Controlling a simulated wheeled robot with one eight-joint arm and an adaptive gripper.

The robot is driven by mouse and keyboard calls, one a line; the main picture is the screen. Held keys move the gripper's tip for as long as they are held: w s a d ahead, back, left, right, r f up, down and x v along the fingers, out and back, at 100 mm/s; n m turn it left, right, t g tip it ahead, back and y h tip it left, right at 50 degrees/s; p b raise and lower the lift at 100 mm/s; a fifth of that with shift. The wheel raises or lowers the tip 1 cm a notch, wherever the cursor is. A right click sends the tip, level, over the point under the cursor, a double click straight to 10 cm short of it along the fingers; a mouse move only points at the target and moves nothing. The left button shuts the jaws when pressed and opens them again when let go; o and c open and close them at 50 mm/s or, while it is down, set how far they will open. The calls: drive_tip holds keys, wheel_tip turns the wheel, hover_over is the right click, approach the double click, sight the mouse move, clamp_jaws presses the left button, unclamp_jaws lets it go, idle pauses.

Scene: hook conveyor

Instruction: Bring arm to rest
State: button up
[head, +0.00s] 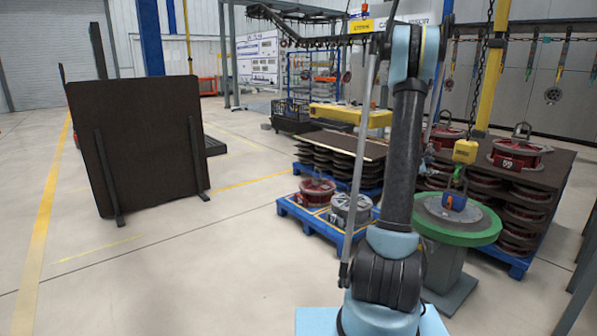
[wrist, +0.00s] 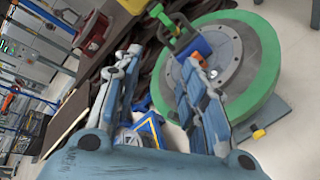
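My arm stands upright in the head view, with its light blue and black links rising from the base to a bent top joint. My gripper shows in the wrist view (wrist: 162,62), with two blue-grey fingers spread apart and nothing seen between their tips. It is open. In the head view the gripper is mostly hidden behind my arm. A green-rimmed round table (head: 458,228) stands right of my arm; it also shows beyond the right finger in the wrist view (wrist: 262,60).
A yellow hoist body (head: 465,151) hangs on a chain above the round table. A blue pallet (head: 310,222) with red and grey wheel parts is close left of my arm. Stacked brown racks (head: 560,168) stand behind right. Open floor lies to the left, before a dark panel (head: 137,145).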

drive_tip(key=s+a+r+m+g+y, duration=0.1)
drive_tip(key=s+a+r+m+y, duration=0.2)
drive_tip(key=s+a, duration=0.7)
drive_tip(key=s+a+r+m+g+y, duration=0.1)
drive_tip(key=s+a+m+y, duration=0.1)
drive_tip(key=s+a+m, duration=0.55)
drive_tip(key=s+a+f+m+g+y, duration=0.1)
drive_tip(key=s+a+f+y, duration=0.1)
drive_tip(key=s+a, duration=0.5)
drive_tip(key=s+a+f+m+g+y, duration=0.1)
drive_tip(key=s+a+f, duration=0.3)
drive_tip(key=s, duration=0.9)
drive_tip(key=s+a+f+m+g+y, duration=0.1)
drive_tip(key=s+a+f+y, duration=0.2)
drive_tip(key=s+a, duration=0.7)
drive_tip(key=shift+a+f+g+y, duration=0.15)
drive_tip(key=shift+f+g+y, duration=0.15)
drive_tip(key=shift+f, duration=0.15)
